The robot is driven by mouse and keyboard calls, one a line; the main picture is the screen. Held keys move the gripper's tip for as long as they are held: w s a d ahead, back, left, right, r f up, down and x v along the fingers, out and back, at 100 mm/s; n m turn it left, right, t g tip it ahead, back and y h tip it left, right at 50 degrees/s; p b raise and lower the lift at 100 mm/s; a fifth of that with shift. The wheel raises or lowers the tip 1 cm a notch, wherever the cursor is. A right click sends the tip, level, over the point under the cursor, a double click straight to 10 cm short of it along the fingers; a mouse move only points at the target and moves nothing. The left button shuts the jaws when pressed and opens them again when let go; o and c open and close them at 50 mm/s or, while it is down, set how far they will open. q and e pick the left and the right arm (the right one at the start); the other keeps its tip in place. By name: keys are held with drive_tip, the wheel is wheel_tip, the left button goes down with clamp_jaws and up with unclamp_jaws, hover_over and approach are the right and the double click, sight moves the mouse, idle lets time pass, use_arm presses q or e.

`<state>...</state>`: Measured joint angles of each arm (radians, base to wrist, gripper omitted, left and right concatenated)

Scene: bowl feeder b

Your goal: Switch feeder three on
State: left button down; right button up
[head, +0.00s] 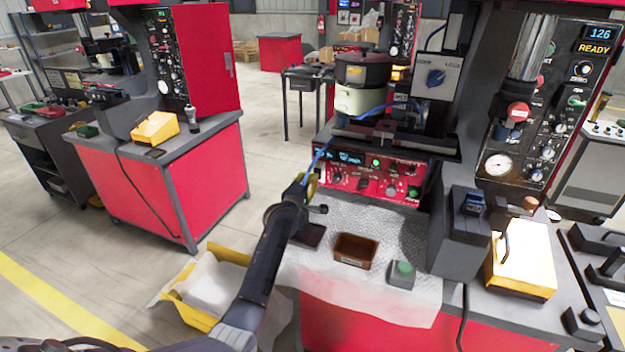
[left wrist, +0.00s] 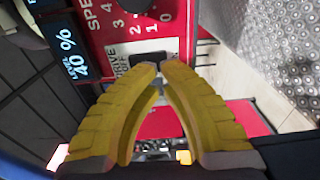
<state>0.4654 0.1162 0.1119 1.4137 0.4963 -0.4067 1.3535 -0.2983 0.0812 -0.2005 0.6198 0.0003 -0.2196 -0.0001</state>
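The bowl feeder has a dark bowl (head: 363,70) on a cream drum above a red control panel (head: 375,180) with lit displays, knobs and a green lamp. No feeder number is readable. My left gripper (head: 314,183) is at the panel's left end, its fingertips partly hidden by my arm. In the left wrist view, the yellow fingers (left wrist: 160,68) have their tips together, with nothing seen between them. They point at a dark switch (left wrist: 130,58) marked DRIVE, partly hidden by the fingertips. A speed scale and a "LEVEL 40 %" display (left wrist: 65,60) lie beside it. Contact cannot be told.
A brown bin (head: 355,250) and a grey box with a green button (head: 402,274) sit on the bench in front of the panel. A grey box with a blue knob (head: 436,77) stands above right. A yellow bin (head: 184,314) is lower left.

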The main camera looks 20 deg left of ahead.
use_arm(q)
drive_tip(key=s, duration=0.7)
drive_tip(key=shift+f, duration=0.15)
idle(0.4)
drive_tip(key=shift+a, duration=0.1)
